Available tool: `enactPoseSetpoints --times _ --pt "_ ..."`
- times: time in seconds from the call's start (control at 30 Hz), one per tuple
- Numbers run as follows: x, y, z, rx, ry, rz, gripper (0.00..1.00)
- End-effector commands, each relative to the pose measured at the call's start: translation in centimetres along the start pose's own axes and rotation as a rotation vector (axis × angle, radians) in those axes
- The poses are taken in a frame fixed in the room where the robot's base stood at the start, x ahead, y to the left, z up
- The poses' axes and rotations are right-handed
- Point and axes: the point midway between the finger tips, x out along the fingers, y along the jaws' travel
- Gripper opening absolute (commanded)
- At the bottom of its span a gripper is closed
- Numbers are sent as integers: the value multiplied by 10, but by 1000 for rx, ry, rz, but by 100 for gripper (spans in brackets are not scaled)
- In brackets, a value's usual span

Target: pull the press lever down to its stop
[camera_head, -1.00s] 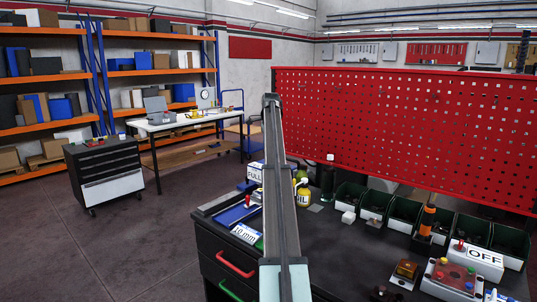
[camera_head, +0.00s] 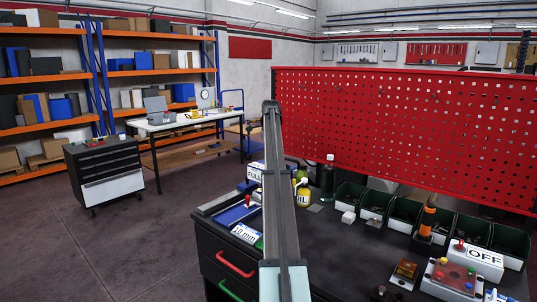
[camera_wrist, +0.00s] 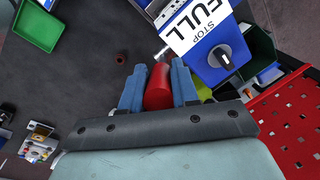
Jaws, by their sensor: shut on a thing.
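The press shows in the wrist view as a blue body (camera_wrist: 219,57) with a black knob and a white sign (camera_wrist: 196,24) reading FULL and STOP. Its red lever grip (camera_wrist: 158,88) lies between the blue fingers of my gripper (camera_wrist: 158,67), which is shut on it. The rest of the lever is mostly hidden. In the head view my own arm covers most of the press and the gripper; the FULL sign (camera_head: 256,172) shows left of the arm.
A yellow oil can (camera_head: 303,196) and a dark bottle (camera_head: 327,181) stand right of my arm. Green bins (camera_head: 405,214) line the back below the red pegboard (camera_head: 400,130). A green tray (camera_wrist: 38,26) lies at upper left in the wrist view.

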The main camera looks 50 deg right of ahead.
Motion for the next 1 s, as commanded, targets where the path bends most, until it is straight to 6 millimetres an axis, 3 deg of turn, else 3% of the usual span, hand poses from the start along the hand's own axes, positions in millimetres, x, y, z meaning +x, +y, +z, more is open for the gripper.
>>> enactPoseSetpoints --times 0.2,0.67,1.0 --pt "0 0 0 0 0 0 0" --pt "0 2 2 -2 11 -7 0" --pt "8 19 22 -24 146 -96 0"
